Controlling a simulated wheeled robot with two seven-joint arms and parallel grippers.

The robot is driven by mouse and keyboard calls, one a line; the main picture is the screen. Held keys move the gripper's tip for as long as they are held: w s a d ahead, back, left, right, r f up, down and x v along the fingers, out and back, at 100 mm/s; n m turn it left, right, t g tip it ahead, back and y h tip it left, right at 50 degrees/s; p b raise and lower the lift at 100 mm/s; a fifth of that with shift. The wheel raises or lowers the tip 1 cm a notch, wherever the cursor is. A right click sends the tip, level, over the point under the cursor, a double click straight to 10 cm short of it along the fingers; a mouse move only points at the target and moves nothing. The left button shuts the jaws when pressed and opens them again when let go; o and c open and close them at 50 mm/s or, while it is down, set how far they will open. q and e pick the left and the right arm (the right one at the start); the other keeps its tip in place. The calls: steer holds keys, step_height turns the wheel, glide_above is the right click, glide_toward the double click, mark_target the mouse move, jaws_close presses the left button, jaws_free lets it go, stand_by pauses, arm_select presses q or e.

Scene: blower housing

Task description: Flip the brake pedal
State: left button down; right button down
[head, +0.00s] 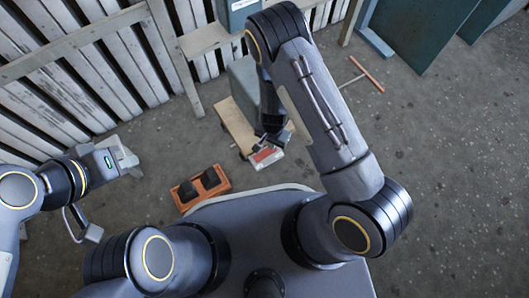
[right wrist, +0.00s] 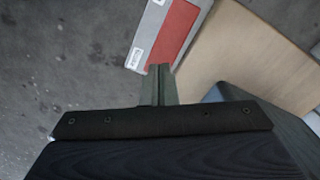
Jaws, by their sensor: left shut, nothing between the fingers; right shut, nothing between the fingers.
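A red and white plate (head: 266,156) lies at the near end of a wooden board low to the floor; it looks like the brake pedal, though I cannot be sure. It also shows in the right wrist view (right wrist: 172,36), with white labels on its pale border. My right gripper (head: 273,138) is shut and empty, right by the plate. In the right wrist view its closed fingertips (right wrist: 160,72) overlap the plate's near edge; I cannot tell whether they touch. My left gripper (head: 127,160) is shut and empty, far off to the left.
The wooden board (head: 236,122) carries a grey-green box (head: 243,84). An orange block with two black pieces (head: 201,187) sits on the floor to the left. A T-shaped bar (head: 366,73) lies to the right. A slatted fence (head: 75,85) stands behind.

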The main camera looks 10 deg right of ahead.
steer(key=shift+f+b, duration=0.75)
steer(key=shift+f, duration=0.25)
steer(key=shift+r, duration=0.1)
stand_by(0.3)
step_height(320, 180, up, 7)
steer(key=p, duration=0.6)
stand_by(0.7)
